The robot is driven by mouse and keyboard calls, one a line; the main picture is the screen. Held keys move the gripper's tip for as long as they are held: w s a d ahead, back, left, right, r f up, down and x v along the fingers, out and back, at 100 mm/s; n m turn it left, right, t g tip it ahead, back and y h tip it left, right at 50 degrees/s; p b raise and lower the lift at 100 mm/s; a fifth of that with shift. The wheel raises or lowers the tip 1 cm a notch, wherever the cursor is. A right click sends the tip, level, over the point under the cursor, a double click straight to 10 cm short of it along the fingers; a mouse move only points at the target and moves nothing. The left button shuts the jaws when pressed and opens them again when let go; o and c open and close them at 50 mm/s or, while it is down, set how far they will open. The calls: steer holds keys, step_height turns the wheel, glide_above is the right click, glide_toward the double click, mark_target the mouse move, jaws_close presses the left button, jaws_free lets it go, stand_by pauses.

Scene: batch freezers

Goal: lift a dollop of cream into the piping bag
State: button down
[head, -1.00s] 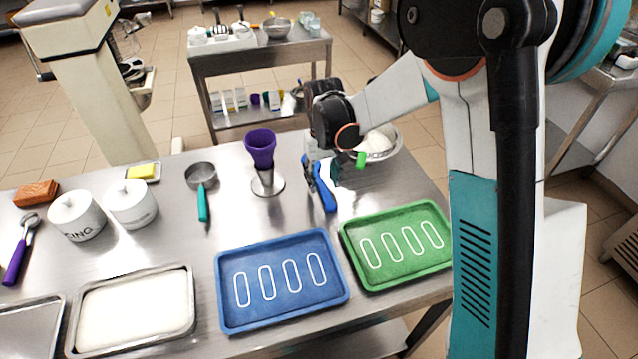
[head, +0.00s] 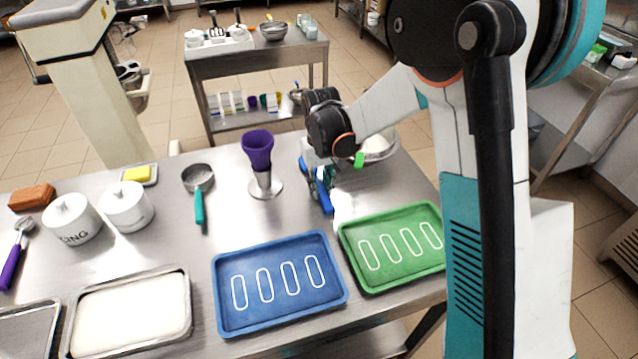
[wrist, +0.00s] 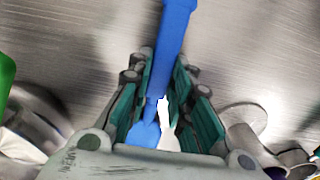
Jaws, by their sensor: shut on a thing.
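My gripper (head: 318,176) is shut on a blue spatula (head: 325,198) above the steel table. In the wrist view the blue handle (wrist: 172,45) runs between the fingers of the gripper (wrist: 163,105). A white patch (wrist: 165,115) shows beside the spatula's blue lower part; I cannot tell whether it is cream. The purple piping bag (head: 257,145) stands open-topped in a metal stand (head: 266,188), left of my gripper and apart from it. The metal bowl of white cream (head: 392,152) is behind and right of my gripper, partly hidden by my arm.
A blue tray (head: 225,297) and a green tray (head: 358,272) with white outlines lie in front. A metal measuring cup (head: 198,178), white pots (head: 126,207) and a cream-filled tray (head: 185,310) are on the left. Bare table lies between the stand and the trays.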

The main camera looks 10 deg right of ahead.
step_height(320, 180, up, 20)
steer(key=p, duration=0.5)
steer(key=c, duration=2.2)
jaws_free()
jaws_close()
